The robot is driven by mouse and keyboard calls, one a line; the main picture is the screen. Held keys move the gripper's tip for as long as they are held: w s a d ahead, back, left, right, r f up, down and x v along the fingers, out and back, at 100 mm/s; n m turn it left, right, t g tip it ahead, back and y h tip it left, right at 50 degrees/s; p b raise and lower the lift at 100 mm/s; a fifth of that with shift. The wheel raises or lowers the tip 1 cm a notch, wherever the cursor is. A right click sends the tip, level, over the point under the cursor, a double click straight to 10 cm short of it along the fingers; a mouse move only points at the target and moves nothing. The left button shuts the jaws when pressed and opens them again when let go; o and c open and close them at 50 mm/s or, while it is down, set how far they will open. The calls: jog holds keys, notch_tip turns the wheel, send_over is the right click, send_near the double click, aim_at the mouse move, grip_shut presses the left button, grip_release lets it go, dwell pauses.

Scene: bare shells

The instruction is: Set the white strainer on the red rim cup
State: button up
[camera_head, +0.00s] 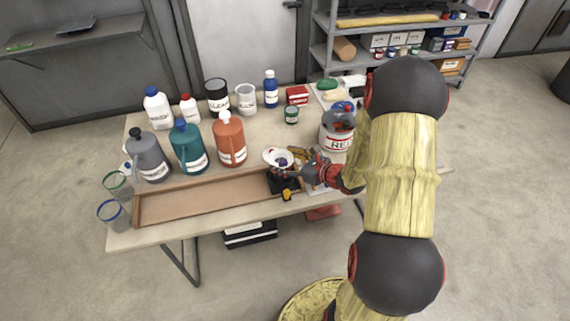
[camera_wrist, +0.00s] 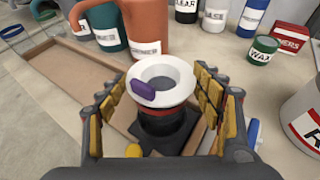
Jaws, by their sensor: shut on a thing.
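The white strainer (camera_wrist: 165,80), a wide white ring with a dark middle and a purple piece on its front rim, sits between the fingers of my gripper (camera_wrist: 165,95) in the wrist view. My gripper is shut on it, with the yellow-padded fingers on either side. In the head view the strainer (camera_head: 277,157) is above the table's front right part, at the end of my gripper (camera_head: 292,168).
A long shallow wooden tray (camera_head: 205,203) lies along the table front. A green rim cup (camera_head: 117,184) and a blue rim cup (camera_head: 112,214) stand at the left end. Jugs, including an orange one (camera_head: 230,140), stand behind the tray. A large labelled tin (camera_head: 337,136) is at the right.

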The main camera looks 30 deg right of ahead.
jog(key=shift+f, duration=0.4)
jog(key=shift+f, duration=0.3)
jog(key=o, duration=1)
jog(key=shift+r, duration=0.1)
